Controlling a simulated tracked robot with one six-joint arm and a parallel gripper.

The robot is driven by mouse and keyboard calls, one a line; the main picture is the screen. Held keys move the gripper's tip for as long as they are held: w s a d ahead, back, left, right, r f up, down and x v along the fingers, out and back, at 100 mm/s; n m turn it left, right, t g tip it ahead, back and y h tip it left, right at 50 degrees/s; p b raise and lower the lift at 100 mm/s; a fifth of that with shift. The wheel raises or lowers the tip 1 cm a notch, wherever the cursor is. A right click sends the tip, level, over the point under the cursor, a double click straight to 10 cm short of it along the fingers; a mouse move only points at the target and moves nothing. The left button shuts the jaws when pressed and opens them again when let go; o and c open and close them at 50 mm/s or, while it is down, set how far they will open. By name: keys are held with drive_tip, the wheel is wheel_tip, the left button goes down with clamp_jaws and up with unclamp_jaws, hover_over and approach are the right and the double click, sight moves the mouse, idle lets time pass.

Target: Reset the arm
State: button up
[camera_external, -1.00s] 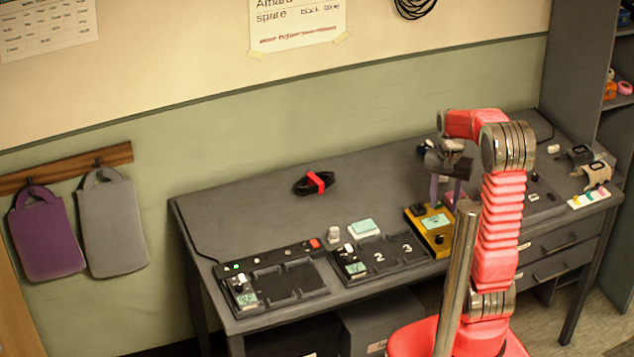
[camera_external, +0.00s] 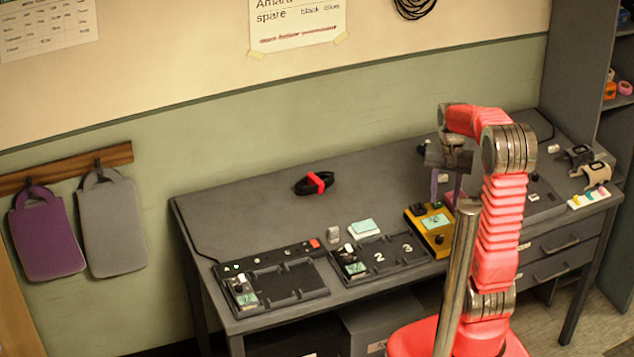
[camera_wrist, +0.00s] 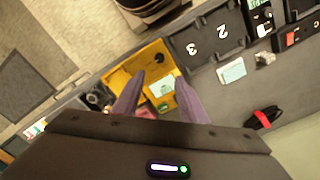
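My gripper (camera_external: 446,192) hangs from the bent red arm above the right half of the grey bench, near the yellow device. It also shows in the wrist view (camera_wrist: 158,92), where its two purple fingers stand apart with nothing held between them. The yellow device (camera_external: 436,238) has a small pale screen and a dark knob and sits on the bench. In the wrist view the yellow device (camera_wrist: 140,68) lies beyond and between the fingers, which partly cover it. The red arm hides part of the bench behind it.
A numbered dark tray (camera_external: 402,259) and another dark tray (camera_external: 300,278) stand on the bench's front left. A cable with a red band (camera_external: 319,183) lies behind them. Colored strips (camera_external: 590,199) lie at the right end. The back left of the bench is clear.

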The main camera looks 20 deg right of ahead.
drive_tip(key=s+a+r+n+t, duration=0.5)
drive_tip(key=s+a+r+n, duration=0.3)
drive_tip(key=s+a, duration=0.2)
drive_tip(key=shift+s+a, duration=0.2)
drive_tip(key=shift+s, duration=0.25)
drive_tip(key=shift+c, duration=0.2)
idle(2.7)
